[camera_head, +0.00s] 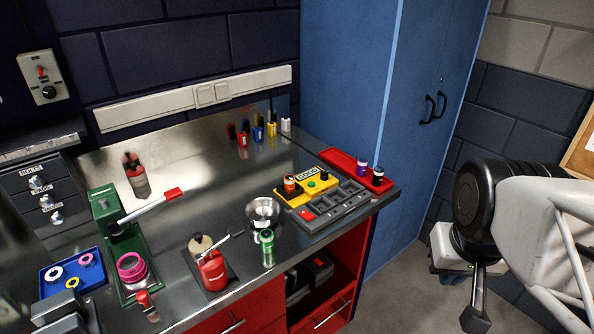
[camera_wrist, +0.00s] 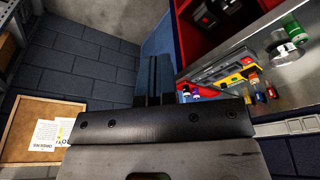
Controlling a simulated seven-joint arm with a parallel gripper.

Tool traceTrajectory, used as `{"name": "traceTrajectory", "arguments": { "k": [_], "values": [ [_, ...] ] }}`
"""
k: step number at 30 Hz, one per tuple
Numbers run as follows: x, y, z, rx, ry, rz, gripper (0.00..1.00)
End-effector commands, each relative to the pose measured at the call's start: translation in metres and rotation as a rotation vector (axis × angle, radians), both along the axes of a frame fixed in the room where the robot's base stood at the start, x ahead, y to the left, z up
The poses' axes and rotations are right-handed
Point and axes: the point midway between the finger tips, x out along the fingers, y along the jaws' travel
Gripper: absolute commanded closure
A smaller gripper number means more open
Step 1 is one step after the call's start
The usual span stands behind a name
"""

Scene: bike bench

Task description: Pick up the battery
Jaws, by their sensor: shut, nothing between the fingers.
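Several small battery-like cylinders are in view, and I cannot tell which one the task names. A green cylinder (camera_head: 267,247) stands on the bench in front of a metal bowl (camera_head: 263,212); it also shows in the wrist view (camera_wrist: 296,32). An orange and black cylinder (camera_head: 291,187) sits in the yellow charger (camera_head: 305,196). A purple cylinder (camera_head: 361,168) and a dark cylinder (camera_head: 378,176) stand in a red tray (camera_head: 343,163) at the bench's right end. My gripper (camera_wrist: 153,62) is shut and empty, away from the bench and apart from all of them.
A grey sorting tray (camera_head: 338,213) lies beside the charger. A tall blue cabinet (camera_head: 412,120) stands behind the bench's right end.

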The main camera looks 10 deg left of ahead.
Motion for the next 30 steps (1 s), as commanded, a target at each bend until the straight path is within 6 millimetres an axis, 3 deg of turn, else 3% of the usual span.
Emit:
{"name": "traceTrajectory", "arguments": {
  "k": [8, 21, 30],
  "values": [
    [0.0, 0.0, 0.0, 0.0, 0.0, 0.0, 1.0],
    [0.0, 0.0, 0.0, 0.0, 0.0, 0.0, 0.36],
    [0.001, 0.0003, 0.0003, 0.0, 0.001, -0.002, 0.36]
  ]
}}
